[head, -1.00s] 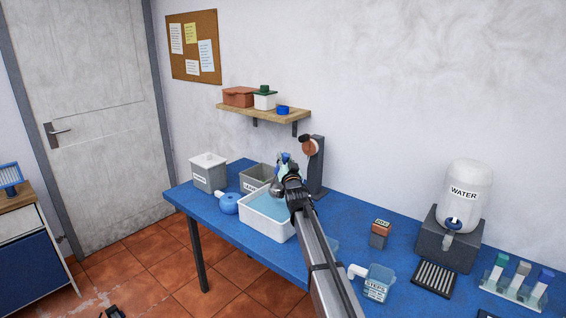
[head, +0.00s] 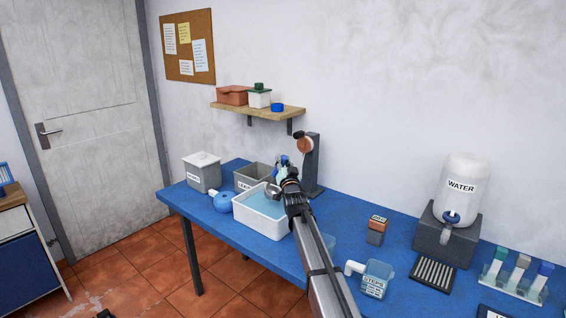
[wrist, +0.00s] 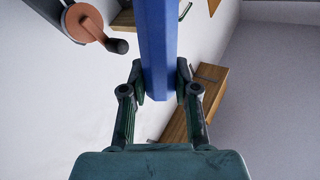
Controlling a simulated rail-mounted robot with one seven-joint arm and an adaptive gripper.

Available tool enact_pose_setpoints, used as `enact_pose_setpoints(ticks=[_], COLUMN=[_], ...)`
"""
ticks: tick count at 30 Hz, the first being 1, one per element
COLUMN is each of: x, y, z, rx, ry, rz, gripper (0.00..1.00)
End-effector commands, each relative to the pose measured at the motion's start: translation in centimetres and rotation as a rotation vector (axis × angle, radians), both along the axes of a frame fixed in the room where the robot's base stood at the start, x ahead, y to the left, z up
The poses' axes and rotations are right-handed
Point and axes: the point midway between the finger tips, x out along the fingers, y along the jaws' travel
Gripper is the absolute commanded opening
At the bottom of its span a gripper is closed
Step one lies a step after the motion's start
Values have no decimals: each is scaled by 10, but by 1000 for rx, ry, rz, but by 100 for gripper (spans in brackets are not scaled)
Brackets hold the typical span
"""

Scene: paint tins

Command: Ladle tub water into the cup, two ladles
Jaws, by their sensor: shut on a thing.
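My gripper (wrist: 159,82) is shut on the blue handle of the ladle (wrist: 157,40), which runs up out of the wrist view. In the head view my gripper (head: 284,168) is small and partly hidden by my arm. The ladle's grey metal bowl (head: 272,191) shows at the back right part of the white tub (head: 262,226), which holds light blue water. I cannot tell whether the bowl touches the water. A clear cup with a printed label and a white handle (head: 375,281) stands on the table to the right.
A water dispenser (head: 464,190), a black grate (head: 435,274) and a small block (head: 377,230) are at right on the blue table.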

Motion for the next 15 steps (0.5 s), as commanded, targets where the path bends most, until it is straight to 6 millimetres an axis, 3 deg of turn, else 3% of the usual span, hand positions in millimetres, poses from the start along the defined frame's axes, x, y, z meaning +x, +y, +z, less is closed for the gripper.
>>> enact_pose_setpoints(ticks=[15], x=[0], y=[0], z=[-25], rx=[0], ry=[0], rz=[0], gripper=[0])
